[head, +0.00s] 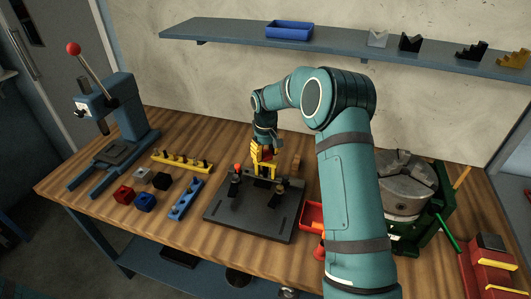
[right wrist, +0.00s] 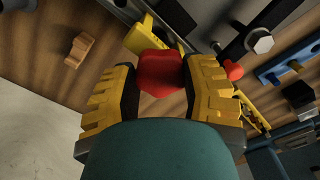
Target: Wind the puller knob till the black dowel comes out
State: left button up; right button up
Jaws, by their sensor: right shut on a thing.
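My right gripper (head: 263,158) reaches down over the dark fixture plate (head: 250,222) on the bench. In the right wrist view its yellow fingers (right wrist: 160,85) are shut on the red puller knob (right wrist: 160,70), which sits between the black pads. Only a little red of the knob shows in the head view. A yellow puller part (right wrist: 147,34) shows just beyond the knob, above the plate. I cannot make out the black dowel; the gripper and puller cover that spot. My left gripper is not in view.
Black clamps, one with a red tip (head: 238,167), stand on the plate near the gripper. A blue rack (head: 187,199), a yellow rack (head: 182,161) and small blocks lie to the left. A blue press (head: 120,118) stands far left. A grey chuck (head: 402,188) stands right.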

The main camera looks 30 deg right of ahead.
aim_at(266, 153)
jog(key=shift+s+f, duration=0.15)
jog(key=shift+f, duration=0.05)
dwell(0.5)
jog(key=o, duration=1.2)
jog(key=shift+r, duration=0.15)
jog(key=shift+r, duration=0.15)
notch_tip(266, 153, up, 12)
jog(key=shift+f, duration=0.15)
